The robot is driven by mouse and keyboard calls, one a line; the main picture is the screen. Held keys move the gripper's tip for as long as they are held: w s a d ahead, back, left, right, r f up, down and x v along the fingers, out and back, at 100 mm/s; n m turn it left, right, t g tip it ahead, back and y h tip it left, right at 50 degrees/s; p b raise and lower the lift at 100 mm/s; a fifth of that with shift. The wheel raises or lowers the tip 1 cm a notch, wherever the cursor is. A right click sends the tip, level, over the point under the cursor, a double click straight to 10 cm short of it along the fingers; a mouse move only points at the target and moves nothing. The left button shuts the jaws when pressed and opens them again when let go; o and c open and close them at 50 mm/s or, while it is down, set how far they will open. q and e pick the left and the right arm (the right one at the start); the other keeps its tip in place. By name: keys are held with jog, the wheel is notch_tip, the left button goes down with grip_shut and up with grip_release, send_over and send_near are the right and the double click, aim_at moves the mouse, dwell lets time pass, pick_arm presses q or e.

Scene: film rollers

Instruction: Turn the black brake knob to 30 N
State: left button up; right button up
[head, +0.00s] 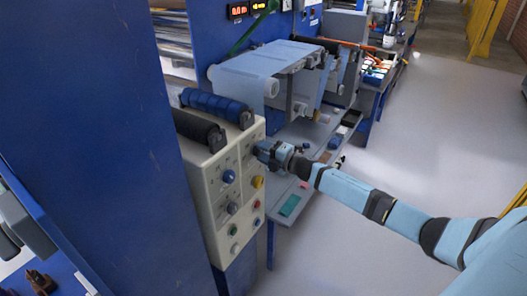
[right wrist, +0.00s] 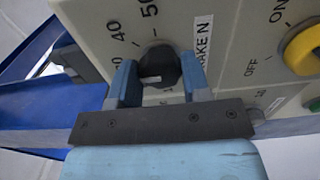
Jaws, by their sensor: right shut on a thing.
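The black brake knob (right wrist: 160,66) sits on the cream control panel (right wrist: 218,35), beside a label partly reading "BRAKE N". Its dial shows 50 and 40; lower numbers are partly hidden by the left finger. A pale mark shows on the knob's lower left face; the exact value it points to cannot be read. My right gripper (right wrist: 160,82) is shut on the knob, one finger on each side. In the head view my right gripper (head: 261,150) is at the panel's right side and hides the knob. My left gripper is not in view.
A yellow knob (right wrist: 304,48) marked ON and OFF is right of the brake knob. A blue column (head: 90,130) stands left. Open floor (head: 430,130) lies right.

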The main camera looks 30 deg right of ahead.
dwell(0.3)
jog(key=o, duration=0.9)
jog(key=shift+b+v, duration=1.25)
jog(key=shift+v, duration=5.7)
